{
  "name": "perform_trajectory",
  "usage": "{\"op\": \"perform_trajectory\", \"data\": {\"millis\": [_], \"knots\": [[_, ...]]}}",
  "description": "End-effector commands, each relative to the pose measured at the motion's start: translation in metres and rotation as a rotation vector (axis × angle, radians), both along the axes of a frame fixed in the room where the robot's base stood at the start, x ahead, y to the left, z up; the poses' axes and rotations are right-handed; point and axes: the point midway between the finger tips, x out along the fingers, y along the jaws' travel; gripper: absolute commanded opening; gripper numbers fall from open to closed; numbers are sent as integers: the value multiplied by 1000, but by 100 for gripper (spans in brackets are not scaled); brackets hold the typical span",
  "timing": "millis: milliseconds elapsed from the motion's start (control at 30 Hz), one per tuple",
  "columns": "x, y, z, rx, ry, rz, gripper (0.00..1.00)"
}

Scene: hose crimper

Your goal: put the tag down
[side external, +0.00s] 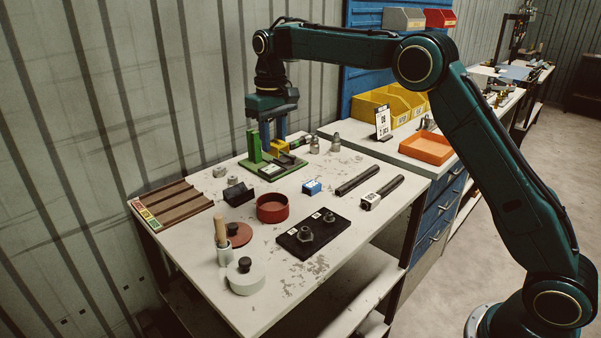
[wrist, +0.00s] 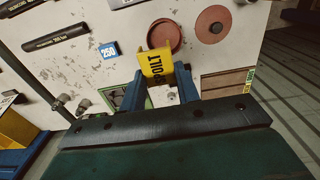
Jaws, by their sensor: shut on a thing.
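A yellow tag (wrist: 156,64) with dark letters, partly hidden and ending in "OILT", is held between the two blue fingers of my gripper (wrist: 160,84) in the wrist view. My gripper is shut on it. In the side external view, my gripper (side external: 275,138) points down at the back of the white table, and the yellow tag (side external: 279,147) shows at its fingertips. The tag is close to the green fixture (side external: 255,157). I cannot tell whether it touches anything below.
Near the gripper are small metal fittings (side external: 335,144), a black block (side external: 239,194), a red dish (side external: 272,208) and a blue block (side external: 311,187). A brown slotted tray (side external: 172,205) lies at the left edge. Black hoses (side external: 357,181) lie at right. Bare table shows between them.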

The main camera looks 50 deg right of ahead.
Motion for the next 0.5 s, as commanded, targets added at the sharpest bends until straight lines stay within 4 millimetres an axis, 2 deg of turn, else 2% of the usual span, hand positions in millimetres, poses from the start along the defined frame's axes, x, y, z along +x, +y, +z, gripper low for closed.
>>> {"op": "perform_trajectory", "data": {"millis": [300,500], "knots": [[15,6,27,5,-2,-1,11],[17,8,34,7,0,-1,11]]}}
